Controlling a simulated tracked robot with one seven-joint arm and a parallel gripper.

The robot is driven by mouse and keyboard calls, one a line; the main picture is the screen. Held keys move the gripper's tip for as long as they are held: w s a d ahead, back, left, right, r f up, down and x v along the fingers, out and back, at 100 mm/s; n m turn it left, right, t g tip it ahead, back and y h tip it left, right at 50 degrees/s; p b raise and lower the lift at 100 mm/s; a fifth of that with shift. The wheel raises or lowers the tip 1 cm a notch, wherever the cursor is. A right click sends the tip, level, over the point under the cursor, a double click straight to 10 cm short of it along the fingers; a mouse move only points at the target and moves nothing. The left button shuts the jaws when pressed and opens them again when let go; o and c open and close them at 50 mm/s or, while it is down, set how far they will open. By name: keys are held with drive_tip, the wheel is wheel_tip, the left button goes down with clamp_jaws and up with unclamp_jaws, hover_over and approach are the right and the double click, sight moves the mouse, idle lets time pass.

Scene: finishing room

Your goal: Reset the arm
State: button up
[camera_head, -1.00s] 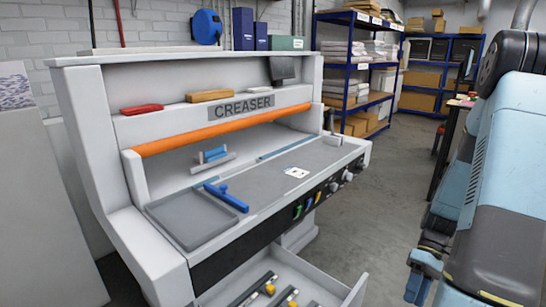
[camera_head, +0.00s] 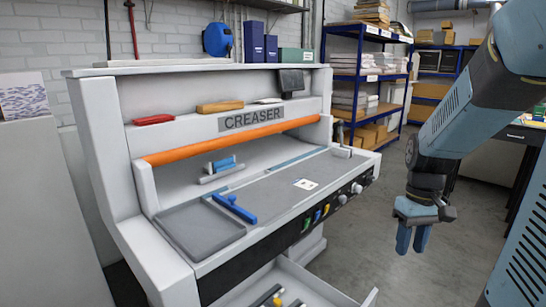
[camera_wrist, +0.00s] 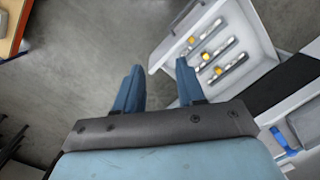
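My gripper (camera_head: 411,244) hangs at the right of the head view, its blue fingers pointing down over the floor. It is to the right of the creaser machine (camera_head: 228,98) and apart from it. In the wrist view my gripper (camera_wrist: 158,76) shows both fingers spread with bare floor between them. The gripper is open and empty. My arm reaches down to it from the upper right.
The machine's open drawer (camera_wrist: 184,50) holds several grey bars with yellow parts. A blue tool (camera_head: 234,207) lies across the machine's bed beside a grey tray (camera_head: 200,232). Blue shelving (camera_head: 362,32) stands behind. The floor (camera_head: 372,195) around my gripper is clear.

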drive_tip(key=s+a+r+m+t, duration=0.1)
drive_tip(key=s+a+r+t, duration=0.2)
drive_tip(key=r, duration=0.3)
drive_tip(key=s+a+r+m+t, duration=0.1)
drive_tip(key=s+a+r+t, duration=0.3)
drive_tip(key=r, duration=0.3)
drive_tip(key=shift+s+a+r+h, duration=0.25)
drive_tip(key=shift+s+a+h, duration=0.1)
drive_tip(key=shift+s, duration=0.15)
idle(6.2)
